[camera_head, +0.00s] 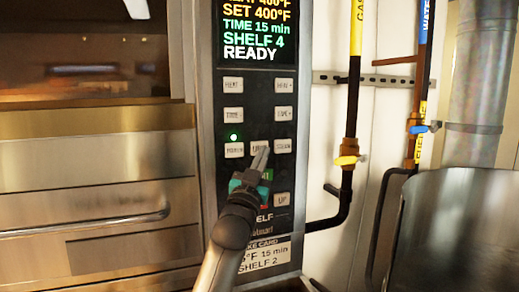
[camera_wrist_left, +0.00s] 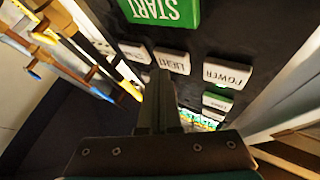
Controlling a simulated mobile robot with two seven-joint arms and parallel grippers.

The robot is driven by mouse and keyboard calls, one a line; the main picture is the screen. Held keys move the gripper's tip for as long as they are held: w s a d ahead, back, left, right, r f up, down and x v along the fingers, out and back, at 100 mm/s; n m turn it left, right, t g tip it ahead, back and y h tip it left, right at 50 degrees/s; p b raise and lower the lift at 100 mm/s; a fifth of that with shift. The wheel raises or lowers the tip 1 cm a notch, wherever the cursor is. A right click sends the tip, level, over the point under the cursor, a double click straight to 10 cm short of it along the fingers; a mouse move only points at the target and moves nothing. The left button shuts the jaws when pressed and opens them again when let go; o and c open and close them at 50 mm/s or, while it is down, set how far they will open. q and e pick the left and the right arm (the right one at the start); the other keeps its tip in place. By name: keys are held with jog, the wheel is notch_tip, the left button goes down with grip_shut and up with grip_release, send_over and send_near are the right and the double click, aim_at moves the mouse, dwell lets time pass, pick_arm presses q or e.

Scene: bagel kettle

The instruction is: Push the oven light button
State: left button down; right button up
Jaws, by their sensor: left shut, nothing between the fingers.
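The oven's black control panel (camera_head: 284,229) stands upright in the middle of the head view. The light button (camera_head: 257,145) is a pale key in its third row, partly hidden behind my fingertips. My left gripper (camera_head: 264,150) is shut and empty, its tips in front of this button, towards its right side. In the left wrist view the panel shows upside down, with the light button (camera_wrist_left: 173,62) just beside and beyond the gripper tips (camera_wrist_left: 160,73). I cannot tell whether the tips touch it. My right gripper is not in view.
The power button (camera_head: 234,150), under a lit green lamp, and another key (camera_head: 282,146) flank the light button. The green start button (camera_wrist_left: 165,10) is close to the gripper. The oven door handle (camera_head: 90,225) is at left; pipes and valves (camera_head: 347,160) are at right.

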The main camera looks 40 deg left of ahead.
pick_arm(q)
jog(key=shift+w+a, duration=0.1)
jog(key=shift+a, duration=0.2)
jog(key=shift+w+a, duration=0.1)
jog(key=shift+a, duration=0.05)
dwell(0.5)
jog(key=shift+s+d+p, duration=0.3)
jog(key=shift+d+p, duration=0.1)
jog(key=shift+d, duration=0.2)
jog(key=s+d, duration=0.1)
jog(key=d+p, duration=0.1)
jog(key=d, duration=0.1)
jog(key=s+d+p, duration=0.1)
jog(key=d, duration=0.1)
jog(key=shift+s+d, duration=0.15)
jog(key=shift+s, duration=0.2)
jog(key=shift+s, duration=0.1)
